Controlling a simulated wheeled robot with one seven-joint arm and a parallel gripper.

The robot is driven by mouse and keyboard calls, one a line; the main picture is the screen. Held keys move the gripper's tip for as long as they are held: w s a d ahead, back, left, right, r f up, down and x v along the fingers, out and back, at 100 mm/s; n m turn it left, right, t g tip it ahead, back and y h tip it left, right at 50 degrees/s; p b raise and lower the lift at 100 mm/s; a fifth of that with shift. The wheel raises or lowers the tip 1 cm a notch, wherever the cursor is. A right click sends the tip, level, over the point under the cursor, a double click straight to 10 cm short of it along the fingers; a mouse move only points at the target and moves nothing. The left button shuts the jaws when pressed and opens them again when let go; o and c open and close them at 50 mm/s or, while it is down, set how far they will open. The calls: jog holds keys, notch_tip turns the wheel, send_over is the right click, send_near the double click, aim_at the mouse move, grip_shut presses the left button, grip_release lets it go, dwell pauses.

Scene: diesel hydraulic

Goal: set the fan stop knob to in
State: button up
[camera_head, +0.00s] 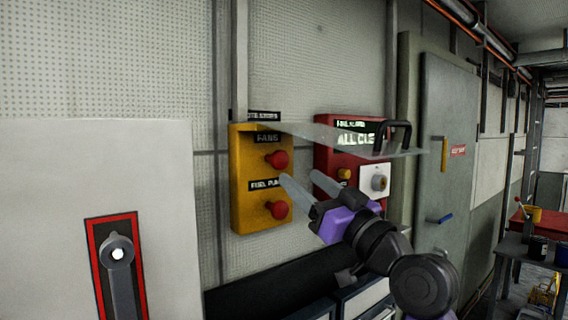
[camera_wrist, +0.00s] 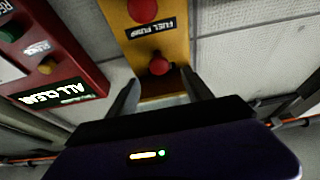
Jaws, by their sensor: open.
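The fan stop knob (camera_head: 277,159) is a red mushroom-shaped knob under the FANS label (camera_head: 267,138) on a yellow box (camera_head: 243,190) on the wall. A matching fuel pump knob (camera_head: 277,210) sits below it. My gripper (camera_head: 299,178) is open and empty, to the right of the box, with its fingers pointing toward it. In the upside-down wrist view, the fan stop knob (camera_wrist: 159,66) shows between the fingertips of my gripper (camera_wrist: 160,78), apparently untouched. The fuel pump knob (camera_wrist: 141,9) is at the top edge. Whether the fan stop knob is in or out is unclear.
A red alarm box (camera_head: 325,133) with an ALL CLEAR sign is right of the yellow box. A thin grey panel (camera_head: 335,139) with a black handle (camera_head: 393,125) juts out above my gripper. A white cabinet (camera_head: 50,200) stands left, a grey door (camera_head: 445,110) right.

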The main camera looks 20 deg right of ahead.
aim_at(283, 162)
jog(key=p+x, duration=0.2)
jog(key=x, duration=0.5)
jog(key=shift+w+r, duration=0.1)
jog(key=shift+w, duration=0.15)
grip_shut()
